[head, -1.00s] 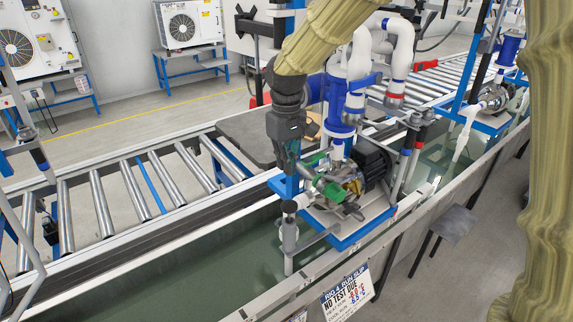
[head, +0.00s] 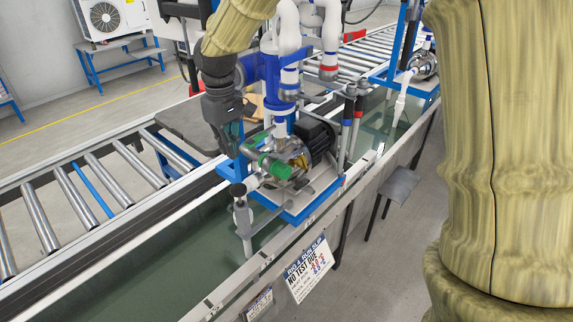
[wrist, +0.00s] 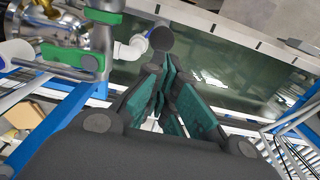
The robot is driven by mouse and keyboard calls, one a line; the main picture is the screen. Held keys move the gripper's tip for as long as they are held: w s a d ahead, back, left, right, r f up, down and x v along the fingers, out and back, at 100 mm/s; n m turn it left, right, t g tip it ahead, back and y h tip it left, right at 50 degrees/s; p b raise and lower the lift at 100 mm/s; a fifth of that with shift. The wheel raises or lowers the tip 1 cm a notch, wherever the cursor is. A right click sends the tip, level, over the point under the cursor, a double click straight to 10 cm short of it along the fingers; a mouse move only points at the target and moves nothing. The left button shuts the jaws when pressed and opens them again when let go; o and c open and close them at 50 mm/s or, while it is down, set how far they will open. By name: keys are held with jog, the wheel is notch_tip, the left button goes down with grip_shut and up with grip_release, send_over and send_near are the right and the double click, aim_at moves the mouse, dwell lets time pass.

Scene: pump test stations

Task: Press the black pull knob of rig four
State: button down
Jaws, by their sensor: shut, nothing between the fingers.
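Rig four stands over a water trough, with a blue base frame (head: 298,212). A small black round knob (head: 237,189) tops a light grey upright fitting at the rig's near left corner. In the wrist view the black knob (wrist: 161,38) appears as a dark disc just beyond the fingertips. My gripper (head: 233,140) hangs pointing down above and slightly left of the knob in the head view. In the wrist view my gripper (wrist: 163,82) has its teal-padded fingers together and empty. I cannot tell any contact with the knob; a gap shows in the head view.
A green valve handle (head: 275,166) and black motor (head: 313,138) sit close to the right of the knob. A roller conveyor (head: 75,200) runs behind. Open water (head: 150,270) lies left of the rig.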

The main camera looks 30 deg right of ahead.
aim_at(242, 185)
jog(key=r+m, duration=0.1)
jog(key=m, duration=0.5)
jog(key=d+r+m, duration=0.1)
jog(key=m, duration=0.5)
jog(key=s+d+r+m, duration=0.1)
jog(key=r+m, duration=0.1)
jog(key=m, duration=0.3)
jog(key=shift+m+b, duration=0.35)
jog(key=shift+m, duration=0.05)
jog(key=shift+f, duration=0.1)
notch_tip(242, 185, down, 14)
jog(key=p, duration=0.3)
jog(key=shift+r, duration=0.2)
jog(key=shift+f, duration=0.1)
